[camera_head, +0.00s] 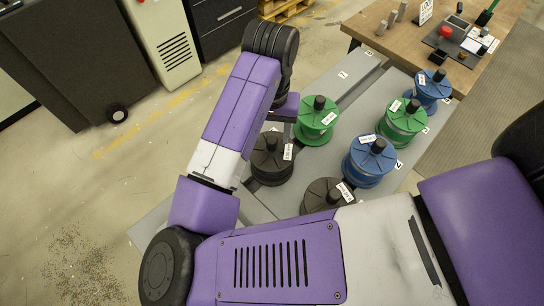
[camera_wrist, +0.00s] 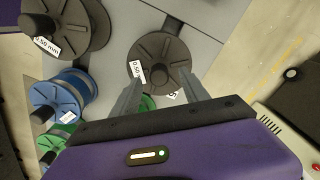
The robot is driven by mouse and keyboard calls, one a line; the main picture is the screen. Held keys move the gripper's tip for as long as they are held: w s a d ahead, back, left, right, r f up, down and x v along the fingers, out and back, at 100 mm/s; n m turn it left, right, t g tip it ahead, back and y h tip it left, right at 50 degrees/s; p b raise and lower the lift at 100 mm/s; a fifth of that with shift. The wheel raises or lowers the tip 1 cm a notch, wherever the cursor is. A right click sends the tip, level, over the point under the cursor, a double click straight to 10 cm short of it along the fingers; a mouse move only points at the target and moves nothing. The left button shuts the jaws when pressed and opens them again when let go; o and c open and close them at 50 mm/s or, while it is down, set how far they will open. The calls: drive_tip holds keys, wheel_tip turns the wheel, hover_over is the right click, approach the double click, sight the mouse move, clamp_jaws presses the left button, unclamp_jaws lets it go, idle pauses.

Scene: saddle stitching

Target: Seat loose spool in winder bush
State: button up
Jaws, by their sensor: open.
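Spools with short upright posts stand in two rows on a grey surface (camera_head: 360,100). I cannot tell which spool is the loose one, and I cannot make out a winder bush. In the wrist view my gripper (camera_wrist: 160,82) is open and empty, its fingers spread in front of a dark spool (camera_wrist: 160,55) with a white label. A green edge (camera_wrist: 148,103) shows between the fingers.
A wooden bench (camera_head: 395,45) with small tools stands at the back right. Dark cabinets (camera_head: 85,60) stand at left. The floor (camera_head: 110,180) between is open.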

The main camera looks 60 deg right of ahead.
sight(272, 139)
drive_tip(key=shift+f+p, duration=0.5)
drive_tip(key=shift+f, duration=2.1)
clamp_jaws()
drive_tip(key=shift+d+r, duration=0.1)
